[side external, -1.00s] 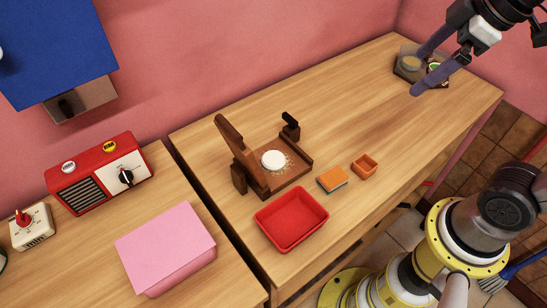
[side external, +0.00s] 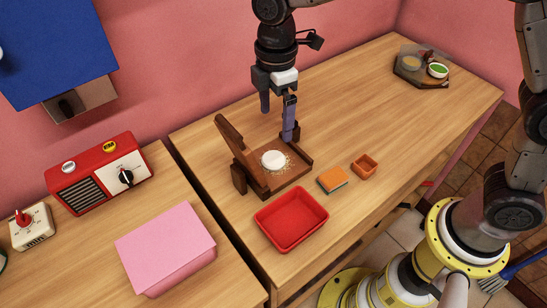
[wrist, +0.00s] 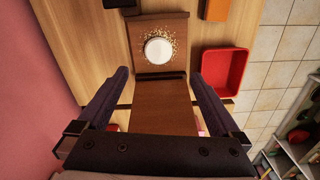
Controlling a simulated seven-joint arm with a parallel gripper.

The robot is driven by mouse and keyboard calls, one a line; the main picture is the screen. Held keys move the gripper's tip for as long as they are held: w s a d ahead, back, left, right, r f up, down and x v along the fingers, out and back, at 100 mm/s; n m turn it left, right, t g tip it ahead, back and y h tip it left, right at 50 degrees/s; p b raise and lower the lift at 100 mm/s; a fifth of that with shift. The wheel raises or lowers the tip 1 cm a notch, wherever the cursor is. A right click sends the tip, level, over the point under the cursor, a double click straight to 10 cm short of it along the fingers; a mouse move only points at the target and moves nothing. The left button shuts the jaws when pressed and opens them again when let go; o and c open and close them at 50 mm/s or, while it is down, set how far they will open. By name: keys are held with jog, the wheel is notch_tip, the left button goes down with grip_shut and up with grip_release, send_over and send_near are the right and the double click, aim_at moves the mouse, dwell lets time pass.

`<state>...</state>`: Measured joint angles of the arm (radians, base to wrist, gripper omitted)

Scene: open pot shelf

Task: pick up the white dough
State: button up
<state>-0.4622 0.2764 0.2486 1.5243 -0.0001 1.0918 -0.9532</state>
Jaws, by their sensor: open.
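The white dough (side external: 273,160) is a small round disc lying on the flat base of a brown wooden press (side external: 290,178), with crumbs scattered around it. The press stands open, its lid raised on the left. The dough also shows in the wrist view (wrist: 158,50), upper middle. My gripper (side external: 277,120) is above and just behind the press, pointing down, its two purple fingers spread wide with nothing between them. In the wrist view my gripper (wrist: 160,75) has a finger on either side of the press, and the dough lies farther off between their lines.
A red tray (side external: 290,220) stands in front of the press. An orange sponge-like block (side external: 332,180) and a small orange bowl (side external: 364,166) lie to its right. A dark tray (side external: 420,70) with bowls is at the far right. The table between is clear.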

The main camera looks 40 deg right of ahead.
aim_at(275, 157)
notch_tip(275, 157, down, 12)
jog(key=shift+w+d, duration=0.1)
dwell(0.5)
jog(key=c, duration=1.4)
